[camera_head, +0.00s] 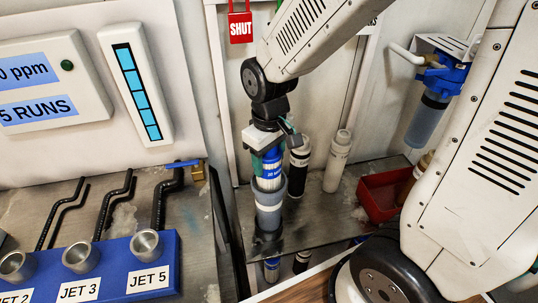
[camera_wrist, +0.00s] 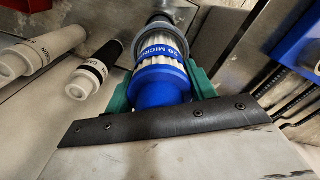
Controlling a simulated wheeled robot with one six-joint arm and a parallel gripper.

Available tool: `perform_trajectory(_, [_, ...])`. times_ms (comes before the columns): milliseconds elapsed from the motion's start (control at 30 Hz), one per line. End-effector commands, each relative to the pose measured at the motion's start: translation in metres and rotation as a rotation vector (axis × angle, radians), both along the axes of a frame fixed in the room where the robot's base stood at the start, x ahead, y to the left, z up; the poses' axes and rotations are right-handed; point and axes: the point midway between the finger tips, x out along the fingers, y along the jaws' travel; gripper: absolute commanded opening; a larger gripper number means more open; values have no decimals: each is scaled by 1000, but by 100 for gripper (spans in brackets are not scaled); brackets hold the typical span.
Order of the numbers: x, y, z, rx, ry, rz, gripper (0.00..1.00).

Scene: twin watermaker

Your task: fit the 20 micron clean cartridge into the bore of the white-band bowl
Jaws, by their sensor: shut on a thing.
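The 20 micron cartridge (camera_head: 268,170), white and pleated with a blue band and blue end cap, is upright in my gripper (camera_head: 267,152). In the wrist view the cartridge (camera_wrist: 162,72) shows its "20 MICRON" lettering, and the green finger pads of my gripper (camera_wrist: 160,88) press on both sides of its blue end. The white-band bowl (camera_head: 268,205), grey with a pale band, stands on the bench directly below. The cartridge's lower end is at the bowl's mouth and looks partly inside; the depth is hidden. The bowl's rim (camera_wrist: 158,20) shows dimly beyond the cartridge in the wrist view.
A black-band cartridge (camera_head: 298,168) stands close right of the bowl, and a white cartridge (camera_head: 337,160) stands farther right. A red bin (camera_head: 383,192) is at the right. A blue-topped filter housing (camera_head: 430,95) hangs above. A blue jet block (camera_head: 110,272) is at the left.

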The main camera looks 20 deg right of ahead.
Motion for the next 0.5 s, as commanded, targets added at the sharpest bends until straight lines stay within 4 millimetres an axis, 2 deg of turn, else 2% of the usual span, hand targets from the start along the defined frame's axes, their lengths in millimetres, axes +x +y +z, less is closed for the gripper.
perform_trajectory(500, [-1, 0, -13, -1, 2, 0, 39])
